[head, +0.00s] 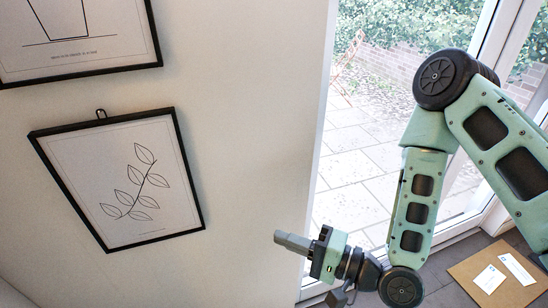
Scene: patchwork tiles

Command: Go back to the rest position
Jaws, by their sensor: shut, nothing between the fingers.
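My gripper (291,242) is in the head view, at the lower middle, at the end of my green arm. It points left toward the white wall, and its fingers are together with nothing between them. My arm reaches in from the right edge, bends at a black joint at the upper right, and comes down to the gripper. The gripper is in front of the wall and the edge of the glass door; I cannot tell how far it is from them.
A framed leaf drawing (120,180) hangs tilted on the wall (250,90), left of my gripper. Another framed picture (75,35) is above it. A glass door (365,150) stands behind my arm. A brown cardboard piece (470,270) with white labels is at the lower right on dark floor.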

